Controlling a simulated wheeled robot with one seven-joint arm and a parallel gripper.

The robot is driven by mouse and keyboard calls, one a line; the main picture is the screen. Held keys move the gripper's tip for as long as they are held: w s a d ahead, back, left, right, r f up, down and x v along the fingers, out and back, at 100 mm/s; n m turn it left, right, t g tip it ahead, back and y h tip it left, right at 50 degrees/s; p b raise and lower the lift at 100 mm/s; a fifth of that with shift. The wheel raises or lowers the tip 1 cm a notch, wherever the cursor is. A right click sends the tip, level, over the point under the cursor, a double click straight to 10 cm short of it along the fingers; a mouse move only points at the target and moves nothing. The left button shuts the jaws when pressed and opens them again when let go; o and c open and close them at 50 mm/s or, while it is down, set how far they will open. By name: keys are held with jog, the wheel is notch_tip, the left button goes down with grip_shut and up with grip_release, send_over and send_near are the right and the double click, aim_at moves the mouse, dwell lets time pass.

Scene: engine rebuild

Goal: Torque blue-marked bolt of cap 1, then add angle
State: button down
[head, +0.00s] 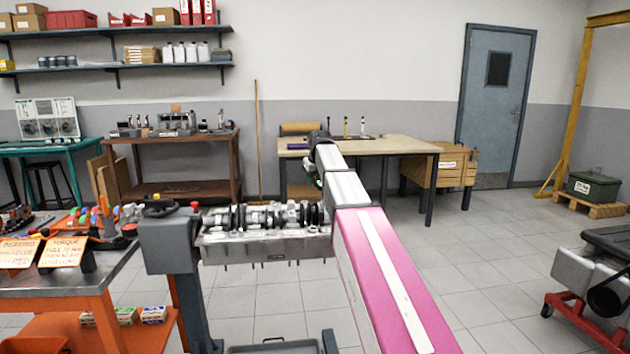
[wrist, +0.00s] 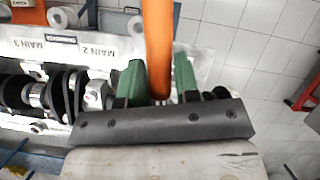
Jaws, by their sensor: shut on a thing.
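My gripper (wrist: 158,82) is shut on an orange tool handle (wrist: 158,35), held between its two green fingers in the wrist view. The handle runs up out of the wrist view, and its lower end is hidden by the gripper body. The engine block (head: 268,246), with its crankshaft (head: 262,216), is on the stand left of my arm in the head view. In the wrist view the crankshaft (wrist: 38,94) lies left of my gripper, and upside-down labels read MAIN 2 (wrist: 98,52) and MAIN 3 (wrist: 36,44). I cannot make out cap 1 or a blue-marked bolt.
A grey engine stand (head: 172,245) holds the block. The orange-legged bench (head: 100,275) at left carries coloured tools and two paper signs (head: 62,251). A wooden table (head: 400,147) stands behind. Another engine on a red stand (head: 585,315) is at right. Tiled floor between is clear.

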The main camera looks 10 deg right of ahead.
jog(key=shift+r, duration=0.65)
dwell(0.8)
jog(key=shift+r, duration=1.35)
jog(key=s+a+r+n+g+y, duration=0.2)
jog(key=s+a+n+g+y, duration=0.1)
jog(key=s+a+n, duration=0.85)
jog(key=shift+m, duration=0.85)
jog(key=shift+w+x, duration=0.2)
jog(key=shift+x, duration=1.1)
jog(key=shift+w+x, duration=0.2)
jog(key=shift+x, duration=1.1)
jog(key=shift+d+f, duration=0.1)
jog(key=shift+f, duration=0.95)
jog(key=shift+w+d+m, duration=0.2)
jog(key=shift+w+m, duration=0.1)
jog(key=shift+w, duration=0.1)
